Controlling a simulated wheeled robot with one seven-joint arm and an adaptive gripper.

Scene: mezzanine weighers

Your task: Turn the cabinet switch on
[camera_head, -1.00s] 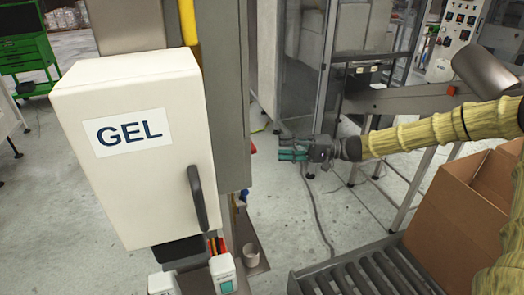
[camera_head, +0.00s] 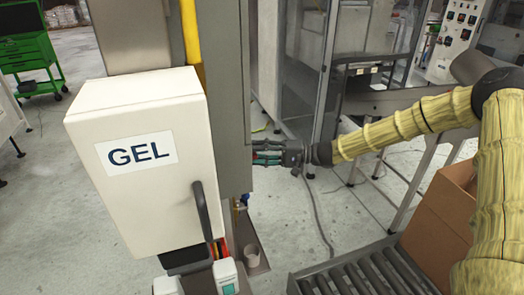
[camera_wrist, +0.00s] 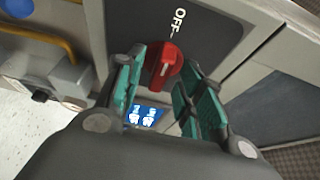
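The cabinet switch is a red rotary knob (camera_wrist: 163,64) on a dark plate in the wrist view. The white line on the knob points roughly towards the printed word OFF (camera_wrist: 179,19). My gripper (camera_wrist: 160,82) is open, with one green-padded finger on each side of the knob. I cannot tell whether either finger touches it. In the head view, my gripper (camera_head: 262,153) reaches the right side of the tall grey cabinet (camera_head: 229,110). The switch is hidden there, and the fingertips end close at the cabinet's edge.
A white box marked GEL (camera_head: 150,200) with a dark handle stands in front of the cabinet. A roller conveyor (camera_head: 350,275) and a cardboard box (camera_head: 440,225) are at the lower right. A blue label (camera_wrist: 145,116) shows below the knob.

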